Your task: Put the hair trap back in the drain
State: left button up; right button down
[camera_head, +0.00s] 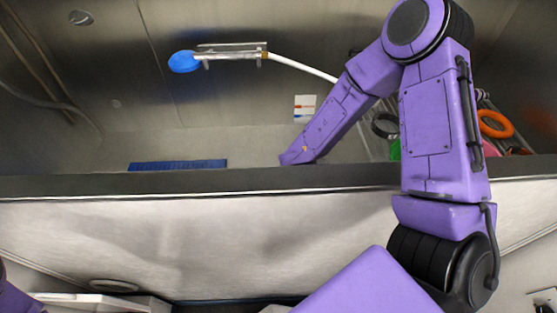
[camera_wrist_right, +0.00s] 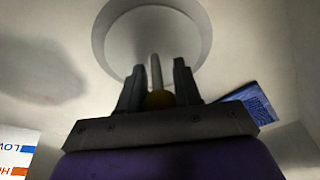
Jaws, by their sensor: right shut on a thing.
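In the right wrist view my right gripper (camera_wrist_right: 156,82) is shut on a small yellowish knob with a thin pale upright piece, which I take to be the hair trap (camera_wrist_right: 157,98). Only this small part shows between the dark fingers; the rest is hidden or not distinct. Just beyond the fingertips is a round grey ring with a paler middle, which looks like the drain (camera_wrist_right: 104,38). I cannot tell whether the held piece touches it. In the head view my right arm reaches into the tub and its gripper is hidden behind the front wall. My left gripper is out of view.
The tub's dark front rim (camera_head: 200,184) crosses the head view. A blue mat (camera_head: 178,165) lies inside, also seen in the wrist view (camera_wrist_right: 252,101). A blue shower head (camera_head: 184,61) hangs on the back wall. An orange ring (camera_head: 496,124) is at right.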

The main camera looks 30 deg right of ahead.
jog(key=c, duration=0.7)
grip_release()
jog(key=p+v, duration=0.7)
jog(key=v, duration=0.3)
jog(key=shift+s+r, duration=0.15)
jog(key=shift+r, duration=0.1)
jog(key=shift+f, duration=0.1)
